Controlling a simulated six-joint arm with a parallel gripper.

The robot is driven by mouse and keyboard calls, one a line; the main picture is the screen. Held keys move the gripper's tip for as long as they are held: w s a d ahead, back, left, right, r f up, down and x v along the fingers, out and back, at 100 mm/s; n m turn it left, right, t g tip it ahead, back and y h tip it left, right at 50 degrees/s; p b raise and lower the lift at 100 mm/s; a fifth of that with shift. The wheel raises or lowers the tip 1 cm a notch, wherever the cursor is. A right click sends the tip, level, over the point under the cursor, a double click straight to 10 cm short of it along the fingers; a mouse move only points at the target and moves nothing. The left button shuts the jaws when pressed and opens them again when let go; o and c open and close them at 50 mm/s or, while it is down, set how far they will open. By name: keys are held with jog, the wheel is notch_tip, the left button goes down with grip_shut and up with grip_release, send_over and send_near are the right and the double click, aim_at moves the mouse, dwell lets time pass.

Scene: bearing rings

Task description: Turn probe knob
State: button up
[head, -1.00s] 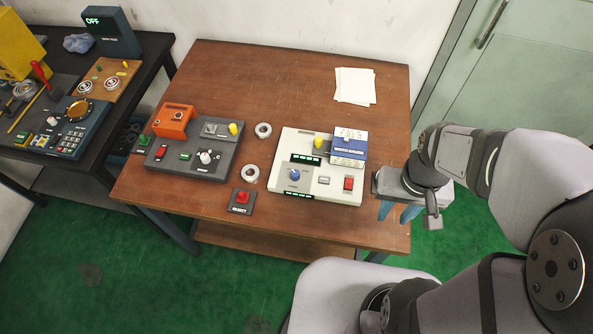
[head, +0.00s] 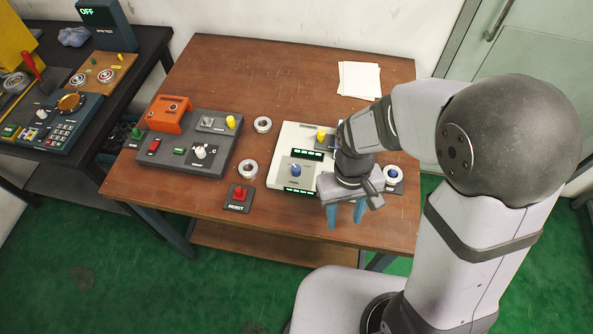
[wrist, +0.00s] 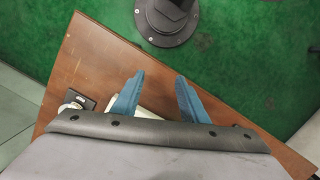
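The white box (head: 277,160) on the wooden table carries a blue knob (head: 295,170), a yellow knob (head: 321,134) and small green displays. The dark box (head: 172,150) to its left carries a white knob (head: 200,152). Labels by the knobs are too small to read, so I cannot tell which is the probe knob. My gripper (head: 346,218) is open and empty, in front of the white box's right part, with blue fingers pointing down. It is right of the blue knob, apart from it. The wrist view shows the open fingers (wrist: 158,90) near the table edge.
Two metal rings (head: 262,125) (head: 248,169) lie between the boxes. A red button (head: 238,196) sits at the table's front. My arm hides the white box's right side. Papers (head: 359,80) lie at the back.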

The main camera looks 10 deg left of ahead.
aim_at(296, 168)
jog(key=w+a+f+n, duration=0.1)
jog(key=w+a, duration=0.2)
jog(key=w+a+n+b, duration=0.1)
jog(key=w+a, duration=0.1)
jog(key=a, duration=0.2)
jog(key=w+a+f+n, duration=0.1)
jog(key=w+a+n, duration=0.1)
jog(key=w+a, duration=0.1)
jog(key=shift+w+a+f+t, duration=0.3)
jog(key=shift+t, duration=0.1)
jog(key=w+a+r+n, duration=0.1)
jog(key=r+n, duration=0.1)
jog(key=n, duration=0.1)
jog(key=w+a+r+n, duration=0.1)
jog(key=w+r+n, duration=0.1)
jog(key=n, duration=0.1)
jog(key=w+a+r+n, duration=0.1)
jog(key=w+r+n, duration=0.1)
jog(key=n, duration=0.2)
jog(key=shift+w+a+r+y, duration=0.2)
jog(key=shift+a+r+y, duration=0.05)
jog(key=shift+r+y, duration=0.15)
jog(key=shift+n, duration=0.7)
jog(key=shift+s+f+p, duration=0.15)
jog(key=shift+f+p, duration=0.4)
jog(key=shift+f, duration=3.15)
grip_shut()
